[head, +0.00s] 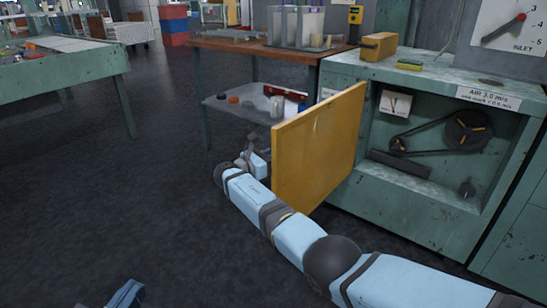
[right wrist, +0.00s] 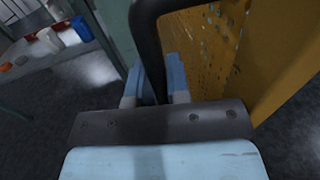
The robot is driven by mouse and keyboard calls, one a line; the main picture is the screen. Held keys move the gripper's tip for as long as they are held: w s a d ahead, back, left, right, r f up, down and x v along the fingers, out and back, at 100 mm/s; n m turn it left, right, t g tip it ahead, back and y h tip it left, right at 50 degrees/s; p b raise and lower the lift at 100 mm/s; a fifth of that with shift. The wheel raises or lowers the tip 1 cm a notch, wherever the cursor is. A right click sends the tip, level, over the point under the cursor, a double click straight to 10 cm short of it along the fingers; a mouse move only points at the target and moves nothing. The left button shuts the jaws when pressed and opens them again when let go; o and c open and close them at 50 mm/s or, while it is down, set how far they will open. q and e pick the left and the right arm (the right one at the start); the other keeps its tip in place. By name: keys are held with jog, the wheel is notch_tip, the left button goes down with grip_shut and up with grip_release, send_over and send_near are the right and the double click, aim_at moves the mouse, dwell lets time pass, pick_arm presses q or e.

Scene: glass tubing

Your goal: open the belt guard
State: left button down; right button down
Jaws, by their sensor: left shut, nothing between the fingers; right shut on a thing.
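The yellow belt guard (head: 318,150) stands swung out from the green machine cabinet (head: 420,215), so the belt (head: 430,135) and its pulleys are exposed. In the right wrist view the guard (right wrist: 265,60) fills the right side, with its dark bar handle (right wrist: 150,50) in front of it. My right gripper (right wrist: 160,78) is shut around this handle. In the head view my right arm reaches past the guard's lower left edge, and the guard hides the handle. My left gripper (head: 126,294) is at the bottom left, shut and empty, far from the guard.
A brown-topped bench (head: 235,46) with a lower shelf stands just behind the guard. A green table (head: 60,68) is at the far left. A yellow block (head: 378,46) and a sponge (head: 410,64) lie on the cabinet top. The dark floor left of the guard is clear.

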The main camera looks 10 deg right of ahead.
pick_arm(q)
jog(key=shift+s+f, duration=0.1)
pick_arm(e)
jog(key=shift+s+a+f, duration=0.1)
jog(key=shift+a+f, duration=0.05)
jog(key=shift+a, duration=0.15)
jog(key=c, duration=1.2)
grip_release()
jog(key=shift+a, duration=0.1)
jog(key=shift+o, duration=0.5)
jog(key=shift+a, duration=0.1)
pick_arm(q)
jog(key=shift+a, duration=0.1)
pick_arm(e)
jog(key=shift+d, duration=0.2)
pick_arm(q)
jog(key=shift+s+d+f+n+g+y+p, duration=0.15)
jog(key=shift+s+d+n+g+y+p, duration=0.2)
jog(key=shift+n+p, duration=0.6)
pick_arm(e)
jog(key=v, duration=1.4)
pick_arm(q)
jog(key=shift+m, duration=0.25)
